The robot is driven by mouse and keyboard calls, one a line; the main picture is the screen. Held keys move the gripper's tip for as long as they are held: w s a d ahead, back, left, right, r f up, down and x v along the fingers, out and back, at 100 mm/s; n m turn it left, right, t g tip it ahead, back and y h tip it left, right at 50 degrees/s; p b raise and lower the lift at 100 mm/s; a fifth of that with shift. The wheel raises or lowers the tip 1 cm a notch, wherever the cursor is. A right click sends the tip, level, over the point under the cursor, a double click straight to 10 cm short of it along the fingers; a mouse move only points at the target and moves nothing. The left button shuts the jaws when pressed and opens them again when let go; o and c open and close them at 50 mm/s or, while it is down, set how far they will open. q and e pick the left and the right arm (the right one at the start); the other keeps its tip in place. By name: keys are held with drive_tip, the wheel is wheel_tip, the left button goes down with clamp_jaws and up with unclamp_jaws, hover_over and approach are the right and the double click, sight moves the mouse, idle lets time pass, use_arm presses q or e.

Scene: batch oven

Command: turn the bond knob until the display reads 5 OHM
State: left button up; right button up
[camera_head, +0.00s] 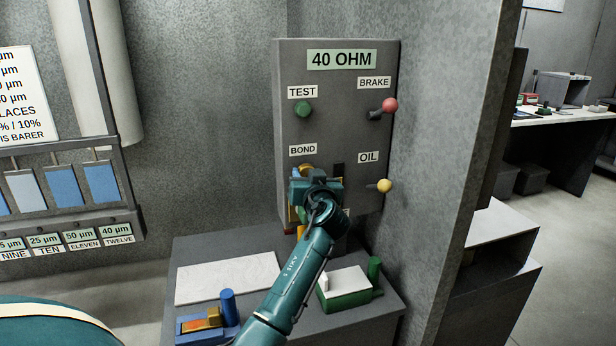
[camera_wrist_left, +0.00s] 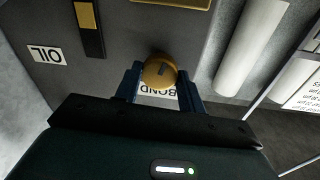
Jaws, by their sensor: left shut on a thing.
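The grey panel (camera_head: 336,130) carries a display (camera_head: 341,60) that reads 40 OHM. The bond knob is mostly hidden behind my left gripper in the head view, just below the BOND label (camera_head: 303,150). In the left wrist view the knob (camera_wrist_left: 159,72) is a round yellow-brown cap with a dark mark. My left gripper (camera_head: 315,184) is at the knob; in the left wrist view its two blue fingers (camera_wrist_left: 158,84) are closed on the knob's sides. My right gripper is not in view.
The panel also bears a green TEST button (camera_head: 303,109), a red-tipped BRAKE lever (camera_head: 389,105) and a yellow-tipped OIL lever (camera_head: 384,186). Below, a grey bench (camera_head: 215,246) holds a white board (camera_head: 228,278), a blue fixture (camera_head: 228,305) and a green-and-white block (camera_head: 346,288).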

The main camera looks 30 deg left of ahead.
use_arm(q)
drive_tip(key=shift+c, duration=1.3)
drive_tip(key=shift+m, duration=0.4)
